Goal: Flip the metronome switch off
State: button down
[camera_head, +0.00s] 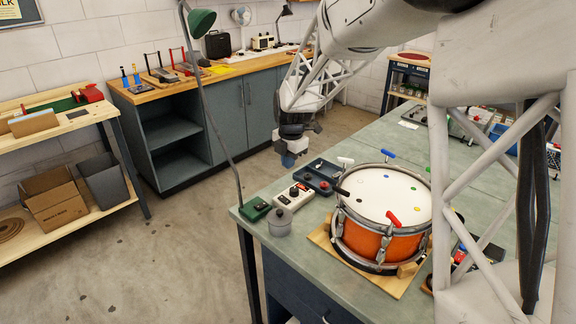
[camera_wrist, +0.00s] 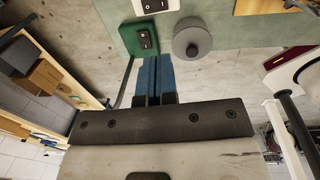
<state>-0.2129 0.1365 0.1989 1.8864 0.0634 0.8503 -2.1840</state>
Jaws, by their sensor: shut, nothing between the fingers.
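A cream box with dark controls and a red spot (camera_head: 294,196), seemingly the metronome, sits near the bench's left corner. Its near end with a black rocker switch (camera_wrist: 155,4) shows at the top edge of the wrist view; the rest is cut off there. Which way the rocker is set I cannot tell. My gripper (camera_head: 288,160) hangs in the air above and behind the box in the head view, touching nothing. In the wrist view its blue fingers (camera_wrist: 154,62) are together and empty, pointing toward the box and the green lamp base.
The green lamp base (camera_head: 255,209) has its own black rocker (camera_wrist: 144,42). A grey lidded pot (camera_head: 280,222) stands close by, and also shows in the wrist view (camera_wrist: 191,40). A dark tray (camera_head: 318,175) and an orange drum (camera_head: 380,240) stand to the right. The lamp's thin pole (camera_head: 212,120) rises at left.

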aim_at(282, 197)
jog(key=shift+w+a, duration=0.1)
jog(key=shift+w, duration=0.15)
dwell(0.3)
jog(key=shift+w+a, duration=0.2)
jog(key=shift+w, duration=0.2)
jog(key=shift+f, duration=0.2)
dwell(0.4)
jog(key=f, duration=0.4)
jog(key=w+a+f, duration=0.1)
jog(key=f, duration=0.8)
jog(key=shift+w+a+f, duration=0.15)
jog(key=shift+f, duration=0.2)
